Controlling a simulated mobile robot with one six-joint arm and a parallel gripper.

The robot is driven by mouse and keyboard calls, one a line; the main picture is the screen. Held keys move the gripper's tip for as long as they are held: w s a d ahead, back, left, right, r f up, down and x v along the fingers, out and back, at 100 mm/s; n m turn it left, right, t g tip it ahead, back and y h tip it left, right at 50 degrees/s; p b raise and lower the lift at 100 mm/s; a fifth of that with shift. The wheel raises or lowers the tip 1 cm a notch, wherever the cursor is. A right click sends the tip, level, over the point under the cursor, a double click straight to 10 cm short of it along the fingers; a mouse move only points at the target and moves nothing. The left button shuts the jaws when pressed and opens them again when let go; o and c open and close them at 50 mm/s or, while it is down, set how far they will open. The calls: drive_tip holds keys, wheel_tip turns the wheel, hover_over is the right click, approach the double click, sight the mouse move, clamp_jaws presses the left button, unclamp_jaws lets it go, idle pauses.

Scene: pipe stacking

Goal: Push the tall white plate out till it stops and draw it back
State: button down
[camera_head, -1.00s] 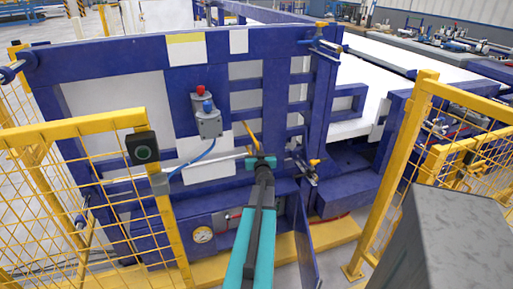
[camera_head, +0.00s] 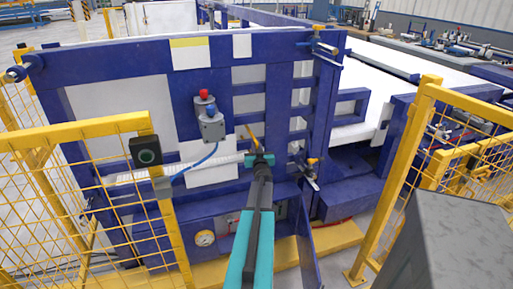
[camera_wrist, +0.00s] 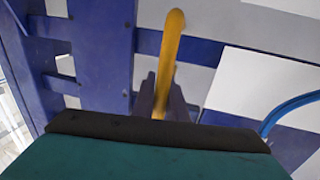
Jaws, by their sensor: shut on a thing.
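A tall white panel (camera_head: 118,112) stands behind the left opening of the blue machine frame (camera_head: 200,52); more pale surface shows between the bars at right. I cannot tell for sure which of these is the tall white plate. A yellow lever (camera_head: 252,134) tilts up and left from my gripper (camera_head: 260,158), low on the frame's front. In the wrist view the lever (camera_wrist: 170,50) rises between the fingers of my gripper (camera_wrist: 160,100), which is shut on it. The lever's foot is hidden by the gripper.
A grey box with red and blue knobs (camera_head: 209,122) and a blue hose is left of my gripper. A pale ribbed bar (camera_head: 200,174) runs leftward behind the hose. Yellow mesh fences (camera_head: 85,205) stand at left and right; a grey block (camera_head: 445,245) is at front right.

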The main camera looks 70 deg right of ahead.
drive_tip(key=shift+s, duration=0.1)
drive_tip(key=c, duration=1.8)
unclamp_jaws()
drive_tip(key=shift+o, duration=0.2)
drive_tip(key=b+v, duration=0.1)
drive_tip(key=v, duration=1.2)
drive_tip(key=shift+s+a, duration=0.2)
drive_tip(key=shift+a, duration=0.15)
